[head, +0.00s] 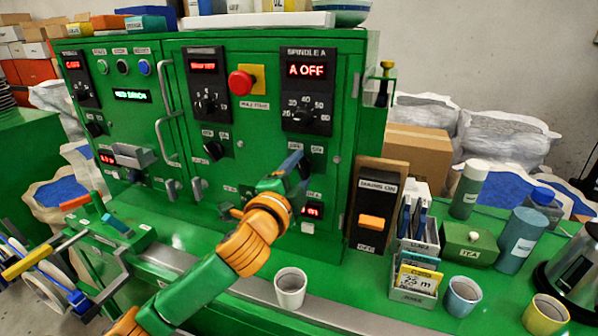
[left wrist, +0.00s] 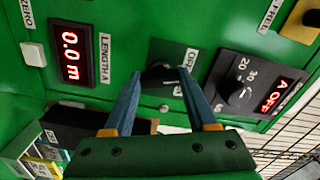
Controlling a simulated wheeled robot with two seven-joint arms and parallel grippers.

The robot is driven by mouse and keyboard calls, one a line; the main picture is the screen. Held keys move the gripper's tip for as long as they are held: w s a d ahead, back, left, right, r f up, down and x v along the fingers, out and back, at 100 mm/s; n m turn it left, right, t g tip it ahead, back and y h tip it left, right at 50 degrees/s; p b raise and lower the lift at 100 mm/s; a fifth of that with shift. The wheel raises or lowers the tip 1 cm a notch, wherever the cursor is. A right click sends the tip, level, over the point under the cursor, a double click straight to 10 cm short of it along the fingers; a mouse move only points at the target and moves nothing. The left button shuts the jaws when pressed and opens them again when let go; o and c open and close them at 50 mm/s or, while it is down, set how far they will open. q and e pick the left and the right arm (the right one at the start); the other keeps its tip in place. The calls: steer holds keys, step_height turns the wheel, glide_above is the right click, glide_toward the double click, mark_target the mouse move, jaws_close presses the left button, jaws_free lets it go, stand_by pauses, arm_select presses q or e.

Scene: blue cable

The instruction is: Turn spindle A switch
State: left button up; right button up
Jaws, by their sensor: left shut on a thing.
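The spindle A switch (left wrist: 159,75) is a black rotary knob on a dark plate below the spindle A dial, with an OFF label beside it in the left wrist view. My left gripper (left wrist: 162,77) has its two blue fingers on either side of this knob and is shut on it. In the head view the left gripper (head: 296,166) reaches the green panel and hides most of the switch. The spindle A display (head: 306,70) reads A OFF in red, above its black dial (head: 304,117). My right gripper is not in view.
A red emergency button (head: 240,83) sits left of the dial. The mains switch box (head: 374,210) with an orange rocker stands right of the panel. A white cup (head: 290,288) stands on the ledge below my arm. A metal door handle (head: 166,120) juts out at left.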

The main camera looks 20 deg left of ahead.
arm_select(q)
steer(key=shift+r+n, duration=0.1)
steer(key=shift+n, duration=1.1)
steer(key=o, duration=1.1)
steer(key=shift+o, duration=1.3)
steer(key=shift+w, duration=0.1)
steer(key=s+b, duration=0.2)
steer(key=s, duration=0.5)
steer(key=shift+a, duration=0.1)
